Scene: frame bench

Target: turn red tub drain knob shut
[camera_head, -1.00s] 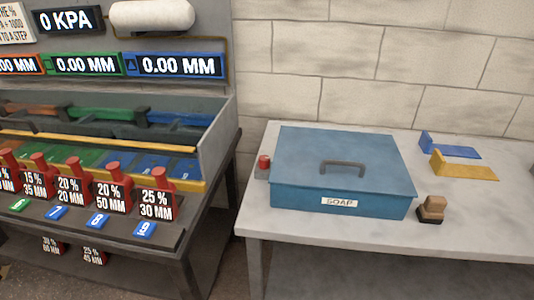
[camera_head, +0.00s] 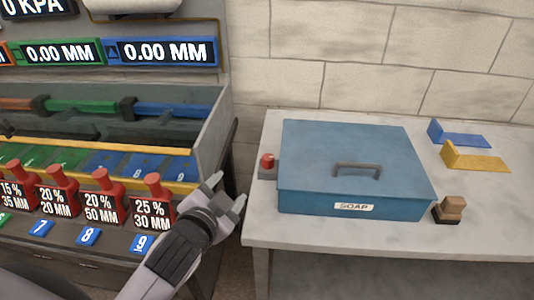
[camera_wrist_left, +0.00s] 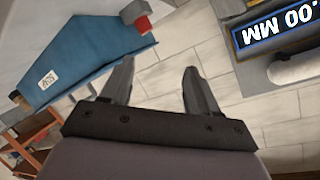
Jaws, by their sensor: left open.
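The red knob (camera_head: 267,160) sits on a small grey fitting at the left side of the blue tub (camera_head: 350,150), which has a lid with a grey handle and a SOAP label. My left gripper (camera_head: 226,190) is open and empty, left of the table's edge, apart from the knob and nearer to me. In the left wrist view the red knob (camera_wrist_left: 143,25) shows beyond the left finger of my open gripper (camera_wrist_left: 160,75), beside the tub (camera_wrist_left: 80,60). My right gripper is in neither view.
The grey table (camera_head: 290,232) bears a brown stamp-like block (camera_head: 452,207) and blue and yellow brackets (camera_head: 475,155) right of the tub. Left stands a bench with red bottle-shaped weights (camera_head: 155,195) and a trough (camera_head: 205,140). A gap separates bench and table.

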